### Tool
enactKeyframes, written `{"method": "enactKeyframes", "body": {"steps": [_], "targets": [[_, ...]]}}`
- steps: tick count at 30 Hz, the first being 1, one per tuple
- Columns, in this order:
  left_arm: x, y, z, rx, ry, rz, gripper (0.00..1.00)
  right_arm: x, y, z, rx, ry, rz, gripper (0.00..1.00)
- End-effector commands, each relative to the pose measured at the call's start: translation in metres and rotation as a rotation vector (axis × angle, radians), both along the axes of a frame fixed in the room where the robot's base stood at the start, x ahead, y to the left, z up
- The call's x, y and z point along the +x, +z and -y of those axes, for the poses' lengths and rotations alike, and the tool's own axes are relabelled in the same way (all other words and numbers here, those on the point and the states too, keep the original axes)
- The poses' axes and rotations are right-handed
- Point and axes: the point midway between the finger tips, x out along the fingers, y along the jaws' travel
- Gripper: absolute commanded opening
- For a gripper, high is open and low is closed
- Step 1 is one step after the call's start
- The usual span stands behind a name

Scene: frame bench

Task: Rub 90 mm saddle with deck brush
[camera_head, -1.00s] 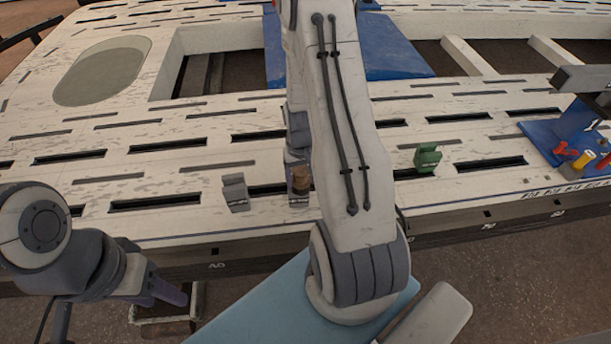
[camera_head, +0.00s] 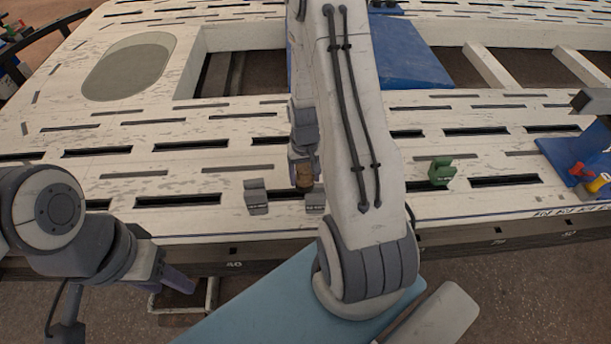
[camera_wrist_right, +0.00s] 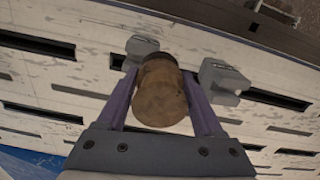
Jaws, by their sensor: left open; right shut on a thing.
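My right gripper (camera_head: 304,182) is shut on the deck brush (camera_head: 304,177), a brown, round-ended piece. In the right wrist view the brush (camera_wrist_right: 160,92) sits between the two purple fingers. A grey saddle (camera_head: 257,197) stands on the bench just left of the brush. A second grey saddle (camera_head: 315,201) stands close beside the gripper, partly hidden. A green saddle (camera_head: 440,172) stands further right. The size labels are too small to read, so I cannot tell which is 90 mm. Contact between brush and saddle cannot be made out. My left gripper (camera_head: 178,279) is open and empty, in front of the bench.
The pale slotted bench (camera_head: 100,180) has large openings toward the back. A blue mat (camera_head: 410,55) lies behind my right arm. A blue tray (camera_head: 560,150) with red and yellow items is at the right. A small stool-like frame (camera_head: 182,307) stands below my left gripper.

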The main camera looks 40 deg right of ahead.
Motion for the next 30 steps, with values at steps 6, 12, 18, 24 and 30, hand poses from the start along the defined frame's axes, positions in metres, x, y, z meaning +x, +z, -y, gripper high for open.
{"method": "enactKeyframes", "body": {"steps": [6,12,18,24,30], "targets": [[0.0,0.022,0.0,0.0,0.0,0.0,0.5,0.002,0.023,-0.003,0.0,0.006,0.001,0.08],[0.0,0.025,0.0,0.0,0.0,0.0,0.5,0.003,0.027,-0.004,0.0,0.008,0.001,0.08],[0.0,0.025,0.0,0.0,0.0,0.0,0.5,0.003,0.026,-0.004,0.0,0.008,0.001,0.08],[0.0,0.025,0.0,0.0,0.0,0.0,0.5,0.003,0.026,-0.004,0.0,0.008,0.001,0.08],[0.0,0.025,0.0,0.0,0.0,0.0,0.5,0.017,0.042,-0.022,-0.004,0.078,0.008,0.08]]}}
